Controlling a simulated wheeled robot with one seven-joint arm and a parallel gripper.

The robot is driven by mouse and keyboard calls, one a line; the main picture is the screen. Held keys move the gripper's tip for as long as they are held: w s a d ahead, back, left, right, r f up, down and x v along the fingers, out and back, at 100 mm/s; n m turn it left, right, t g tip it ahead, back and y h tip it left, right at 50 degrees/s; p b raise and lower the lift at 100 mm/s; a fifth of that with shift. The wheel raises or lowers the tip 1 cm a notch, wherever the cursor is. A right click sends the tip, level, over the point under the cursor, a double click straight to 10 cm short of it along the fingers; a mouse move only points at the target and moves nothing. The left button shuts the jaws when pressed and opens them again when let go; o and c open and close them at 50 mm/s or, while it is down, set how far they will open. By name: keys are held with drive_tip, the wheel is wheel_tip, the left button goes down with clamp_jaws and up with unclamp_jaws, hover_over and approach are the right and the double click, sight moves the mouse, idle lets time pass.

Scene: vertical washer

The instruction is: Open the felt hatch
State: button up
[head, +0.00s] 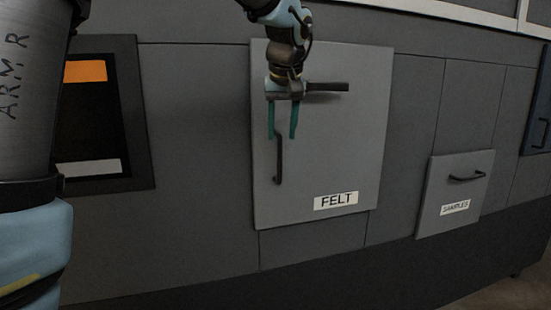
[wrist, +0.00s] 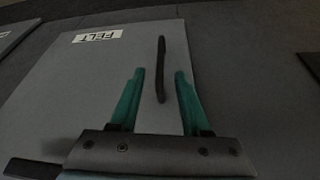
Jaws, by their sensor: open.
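The felt hatch (head: 345,130) is a light grey rectangular panel with a white FELT label (head: 336,200) near its lower edge. It looks shut against the dark grey front. Its dark vertical bar handle (head: 279,160) is on the left side of the panel. My gripper (head: 281,136) is open, with teal fingers pointing down at the top of the handle. In the wrist view the handle (wrist: 161,70) lies between the two fingers (wrist: 157,73), its lower end reaching between them. I see no clear contact. The hatch (wrist: 90,85) and its label also show there.
A smaller panel labelled SAMPLES (head: 455,190) with a horizontal handle is to the right. A dark recess (head: 90,125) with an orange strip is to the left. A dark blue panel (head: 538,110) is at the far right edge. Bare floor shows at the bottom right.

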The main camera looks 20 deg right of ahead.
sight(280, 155)
drive_tip(key=p+x, duration=0.1)
drive_tip(key=x, duration=0.8)
drive_tip(key=shift+w+f+p, duration=0.1)
drive_tip(key=shift+f+p, duration=0.3)
clamp_jaws()
idle(0.9)
